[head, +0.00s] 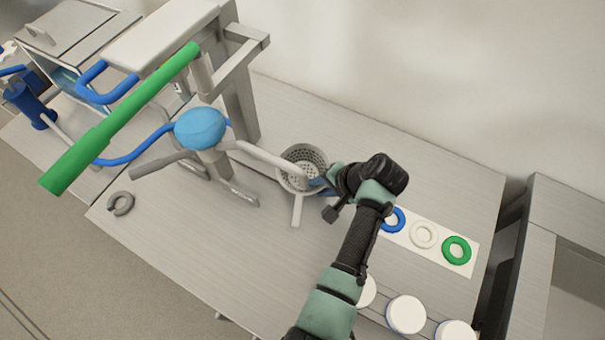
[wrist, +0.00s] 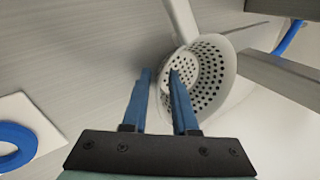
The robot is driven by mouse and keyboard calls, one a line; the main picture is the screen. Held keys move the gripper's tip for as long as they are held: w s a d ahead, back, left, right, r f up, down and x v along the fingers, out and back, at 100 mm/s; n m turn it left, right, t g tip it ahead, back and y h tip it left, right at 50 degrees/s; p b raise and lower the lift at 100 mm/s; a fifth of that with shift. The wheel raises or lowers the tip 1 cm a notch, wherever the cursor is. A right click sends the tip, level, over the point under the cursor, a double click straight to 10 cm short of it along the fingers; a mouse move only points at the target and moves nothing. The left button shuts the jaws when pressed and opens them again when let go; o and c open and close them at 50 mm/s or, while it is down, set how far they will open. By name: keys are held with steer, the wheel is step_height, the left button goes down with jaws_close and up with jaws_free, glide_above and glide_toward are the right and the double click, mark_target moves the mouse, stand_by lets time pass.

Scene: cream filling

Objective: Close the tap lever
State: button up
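A filling machine stands at the upper left of the head view. It has a long green lever (head: 115,125) slanting down to the left, a light blue dome (head: 200,128) and a pale spout pipe (head: 268,154). I cannot tell for sure which part is the tap lever. The spout's end is over a perforated metal strainer (head: 304,157). My gripper (head: 318,184) is at the strainer's right side, away from the green lever. In the wrist view its blue fingers (wrist: 160,74) are apart, with the strainer's rim (wrist: 163,98) showing between them; contact is unclear.
Blue, white and green rings (head: 456,250) lie on a white sheet right of my gripper. White-topped jars (head: 406,314) stand at the front right. A grey open ring (head: 121,203) lies at the left. The table between it and the strainer is mostly clear.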

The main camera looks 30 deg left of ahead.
jaws_close()
stand_by(1.2)
